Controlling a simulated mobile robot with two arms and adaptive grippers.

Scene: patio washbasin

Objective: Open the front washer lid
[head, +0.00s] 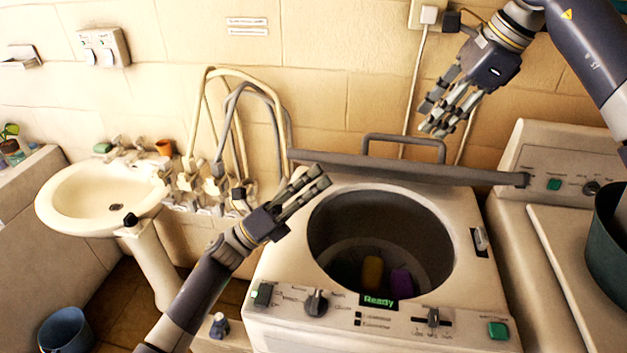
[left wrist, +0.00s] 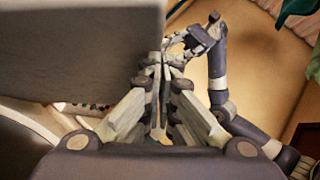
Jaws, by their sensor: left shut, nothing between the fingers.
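The front washer (head: 270,325) stands at the centre of the head view, with its round drum (head: 330,225) uncovered. Its grey lid (head: 400,168) is raised at the back of the opening, seen nearly edge-on, with a handle (head: 405,138) behind it. A large grey panel, apparently the lid, fills the upper left of the left wrist view (left wrist: 80,50). My left gripper (head: 322,180) is shut and empty, in front of the lid's left end; whether it touches the lid is unclear. My right gripper (head: 440,122) hangs above the lid's right half; its finger gap is unclear.
Yellow (head: 372,270) and purple (head: 402,283) items lie in the drum. The panel display (head: 378,300) reads "Ready". A second washer (head: 560,165) with a dark green tub (head: 608,240) stands at right. A sink (head: 90,195), hoses (head: 240,100) and blue bucket (head: 66,330) are at left.

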